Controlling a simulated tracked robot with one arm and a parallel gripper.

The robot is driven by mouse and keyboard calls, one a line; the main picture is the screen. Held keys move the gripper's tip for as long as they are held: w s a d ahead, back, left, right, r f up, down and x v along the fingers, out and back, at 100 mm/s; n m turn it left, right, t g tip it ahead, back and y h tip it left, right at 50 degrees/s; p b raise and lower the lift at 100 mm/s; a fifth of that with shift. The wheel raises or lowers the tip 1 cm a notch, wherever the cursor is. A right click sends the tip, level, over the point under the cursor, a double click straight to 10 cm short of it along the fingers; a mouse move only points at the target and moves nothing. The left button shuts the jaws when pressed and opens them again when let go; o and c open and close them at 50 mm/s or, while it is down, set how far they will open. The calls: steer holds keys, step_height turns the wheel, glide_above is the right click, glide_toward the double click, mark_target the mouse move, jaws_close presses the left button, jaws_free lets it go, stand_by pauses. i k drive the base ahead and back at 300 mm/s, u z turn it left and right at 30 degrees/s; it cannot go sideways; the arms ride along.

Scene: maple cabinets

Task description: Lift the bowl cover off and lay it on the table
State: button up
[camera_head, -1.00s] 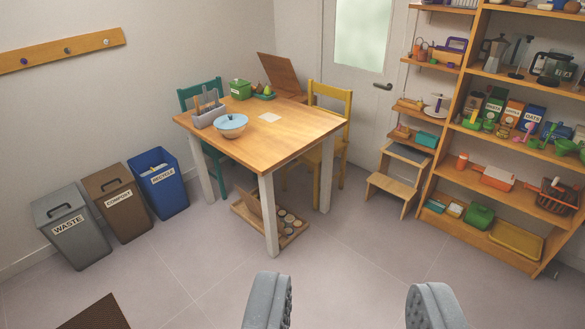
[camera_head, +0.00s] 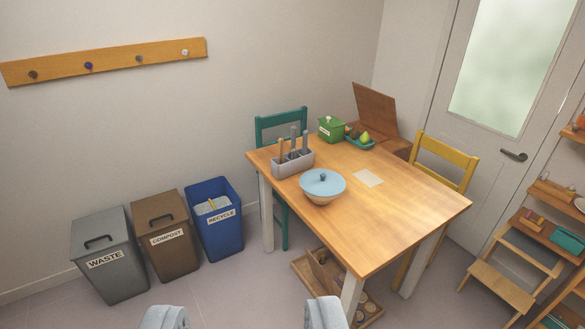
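The bowl cover (camera_head: 323,183) is a light blue lid with a small dark knob, sitting on a bowl (camera_head: 321,200) with a tan side. The bowl stands near the left front part of the wooden table (camera_head: 402,211). My gripper (camera_head: 245,320) shows only its two grey fingertips at the bottom edge of the picture. The fingers are wide apart with nothing between them. They are well short of the table and apart from the bowl and cover.
A grey utensil holder (camera_head: 293,164) stands just behind the bowl. A green box (camera_head: 331,129), a fruit tray (camera_head: 360,142) and a white card (camera_head: 368,177) are also on the table. The table's front right is bare. Three bins, including the recycle bin (camera_head: 216,222), stand left.

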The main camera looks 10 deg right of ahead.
mark_target(324, 183)
steer(key=z, duration=0.1)
steer(key=i, duration=1.45)
steer(key=z, duration=0.6)
steer(key=i, duration=1.15)
steer(key=z, duration=0.4)
